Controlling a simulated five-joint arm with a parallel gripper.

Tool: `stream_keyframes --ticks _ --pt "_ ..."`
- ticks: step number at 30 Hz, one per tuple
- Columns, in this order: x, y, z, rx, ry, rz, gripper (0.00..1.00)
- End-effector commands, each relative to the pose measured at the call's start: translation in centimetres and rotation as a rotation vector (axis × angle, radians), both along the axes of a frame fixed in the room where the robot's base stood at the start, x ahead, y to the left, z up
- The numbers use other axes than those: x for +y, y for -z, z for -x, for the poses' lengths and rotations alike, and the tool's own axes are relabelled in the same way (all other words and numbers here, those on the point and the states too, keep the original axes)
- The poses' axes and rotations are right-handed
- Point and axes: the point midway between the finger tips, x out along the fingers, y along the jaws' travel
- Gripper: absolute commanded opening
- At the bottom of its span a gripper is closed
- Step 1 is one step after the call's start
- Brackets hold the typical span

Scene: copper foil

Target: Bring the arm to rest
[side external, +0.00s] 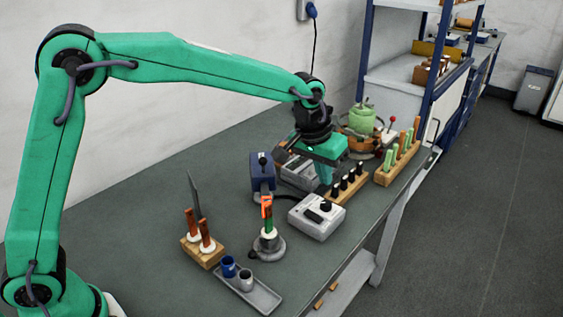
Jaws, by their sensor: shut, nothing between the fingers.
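My green arm reaches from the left across the bench. My gripper (325,178) hangs from its end, pointing down over the bench, just behind a wooden rack of black-topped pieces (347,187). It is shut with nothing seen between the fingers. Whether the fingertips touch anything below cannot be told from this view.
A grey box with a black knob (316,218) and a stand holding an upright orange and green piece (268,240) are near the gripper. A wooden block with brown handles (202,250) and a tray (262,297) with cups stand in front. A rack of green and orange sticks (398,165) is right.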

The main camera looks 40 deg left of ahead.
Motion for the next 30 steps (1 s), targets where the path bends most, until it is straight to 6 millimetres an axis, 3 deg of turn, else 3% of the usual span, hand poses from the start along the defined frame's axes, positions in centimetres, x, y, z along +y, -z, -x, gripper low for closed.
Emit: stream_keyframes --ticks 8,14,24,30 --pt "0.5 -0.5 0.3 -0.005 -0.001 0.000 0.00" --pt "2.5 -2.4 1.9 -0.023 -0.005 -0.002 0.00" --pt "8.0 -6.6 7.6 -0.071 -0.012 -0.011 0.00" --pt "10.9 -8.1 11.5 -0.100 -0.018 -0.021 0.00"
